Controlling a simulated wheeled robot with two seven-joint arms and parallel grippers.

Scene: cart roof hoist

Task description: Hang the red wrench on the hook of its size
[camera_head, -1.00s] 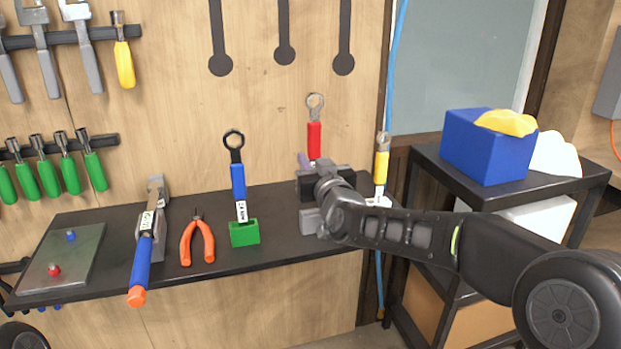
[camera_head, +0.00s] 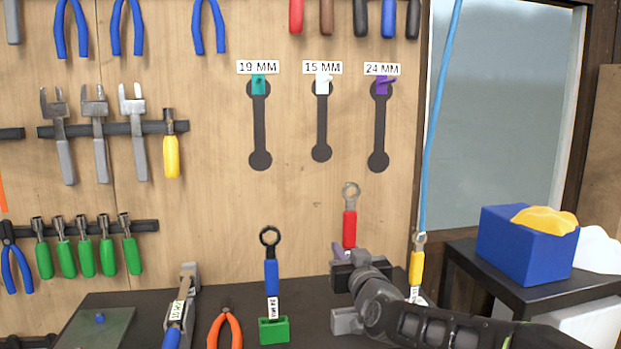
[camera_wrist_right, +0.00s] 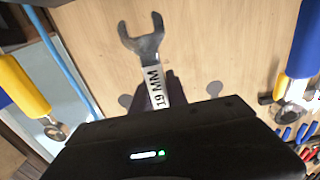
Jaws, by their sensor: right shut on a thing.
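The red wrench (camera_head: 350,228) stands upright in my right gripper (camera_head: 350,272), ring end up, in front of the board above the bench. In the right wrist view its open-jaw end (camera_wrist_right: 141,38) and a 19 MM label (camera_wrist_right: 157,87) show; its grip is hidden by the gripper body. On the board, a teal hook (camera_head: 258,84) sits under the 19 MM sign (camera_head: 258,67). A white hook (camera_head: 322,83) is under 15 MM and a purple hook (camera_head: 383,85) under 24 MM. All three hooks are empty, over dark wrench outlines. My left gripper is out of view.
A blue wrench (camera_head: 271,275) stands in a green holder (camera_head: 273,331) left of my gripper; a yellow wrench (camera_head: 416,268) stands to its right. A grey block (camera_head: 346,321) is below my gripper. A blue hose (camera_head: 439,120) hangs right of the hooks. The board below them is clear.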

